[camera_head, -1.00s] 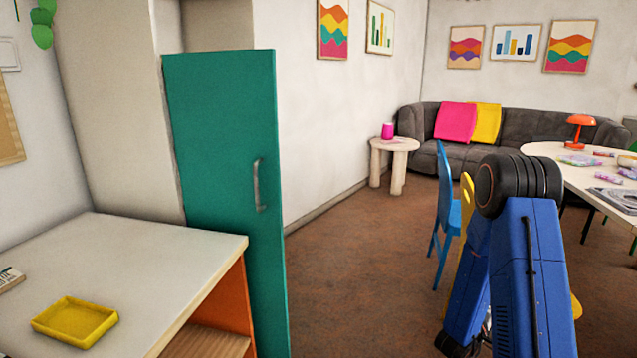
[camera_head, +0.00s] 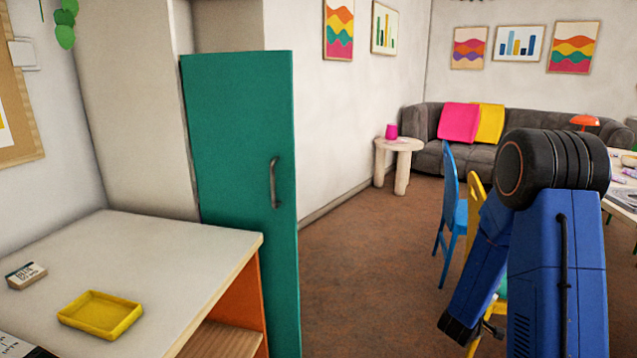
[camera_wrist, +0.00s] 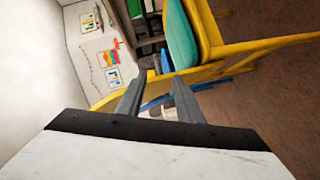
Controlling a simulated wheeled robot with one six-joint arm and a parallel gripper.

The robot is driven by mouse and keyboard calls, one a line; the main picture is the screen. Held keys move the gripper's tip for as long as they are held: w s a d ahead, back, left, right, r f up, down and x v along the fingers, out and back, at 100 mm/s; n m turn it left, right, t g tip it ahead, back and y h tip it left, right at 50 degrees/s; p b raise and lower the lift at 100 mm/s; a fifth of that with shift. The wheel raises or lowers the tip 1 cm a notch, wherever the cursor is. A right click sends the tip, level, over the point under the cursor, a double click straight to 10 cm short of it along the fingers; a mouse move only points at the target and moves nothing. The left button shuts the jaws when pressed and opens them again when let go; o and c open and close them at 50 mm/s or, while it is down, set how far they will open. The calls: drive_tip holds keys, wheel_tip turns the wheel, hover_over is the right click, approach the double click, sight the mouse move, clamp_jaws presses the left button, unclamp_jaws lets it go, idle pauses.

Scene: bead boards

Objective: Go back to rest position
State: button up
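My arm, blue with a black joint, is folded on the right side of the head view, its forearm slanting down to the left. My gripper (camera_wrist: 158,84) shows in the wrist view with its two grey fingers apart and nothing between them. In the head view the gripper is mostly hidden behind my arm. A yellow chair (camera_wrist: 240,48) with a green seat is beyond the fingers in the wrist view. The chair also shows partly behind my arm in the head view (camera_head: 474,200).
A white-topped counter (camera_head: 180,250) with a yellow tray (camera_head: 100,314) and a small card stack (camera_head: 26,275) is at left. A green door (camera_head: 240,170) stands open beside it. A blue chair (camera_head: 452,205) and a table (camera_head: 622,210) are near my arm. Brown floor is clear in the middle.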

drive_tip(key=a+r+m+t+y, duration=0.1)
drive_tip(key=a+r+y, duration=0.6)
drive_tip(key=a, duration=0.4)
drive_tip(key=s+a+r+g+y, duration=0.1)
drive_tip(key=s+a+r+y, duration=0.4)
drive_tip(key=s+a, duration=0.4)
drive_tip(key=s+a+r+m+g, duration=0.1)
drive_tip(key=s+g, duration=0.1)
drive_tip(key=s, duration=0.7)
drive_tip(key=s+a+r+m+g, duration=0.1)
drive_tip(key=s+a+r+g, duration=0.1)
drive_tip(key=s, duration=0.8)
drive_tip(key=s+a+r+m+g, duration=0.1)
drive_tip(key=s+a+r+g, duration=0.1)
drive_tip(key=s, duration=0.8)
drive_tip(key=shift+s+a, duration=0.2)
drive_tip(key=shift+s, duration=0.05)
drive_tip(key=shift+r, duration=0.1)
